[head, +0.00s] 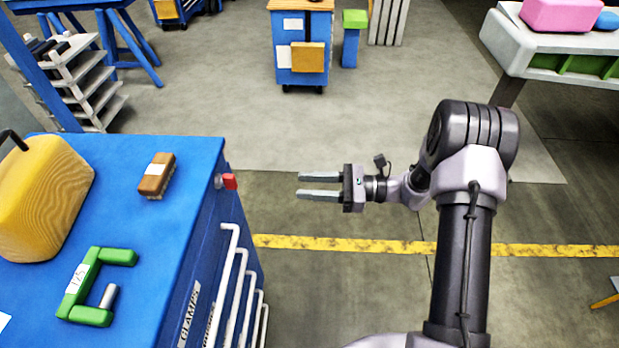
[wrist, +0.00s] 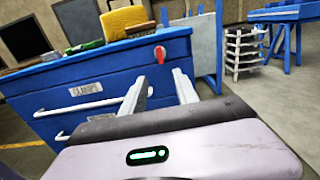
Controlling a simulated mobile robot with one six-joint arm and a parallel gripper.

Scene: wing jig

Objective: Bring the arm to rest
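My gripper (head: 318,187) is at the end of my arm, pointing left, in the middle of the head view. Its two fingers are apart with nothing between them. In the wrist view my gripper (wrist: 168,84) also shows open and empty, facing the blue cabinet (wrist: 85,85). The gripper hangs in free air over the floor, to the right of the cabinet and apart from it.
On the blue cabinet top (head: 150,230) are a yellow case (head: 42,200), a brown block (head: 157,176) and a green clamp (head: 78,290). A red knob (head: 230,182) juts from its edge. A blue cart (head: 302,50) stands farther back. Floor around the gripper is clear.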

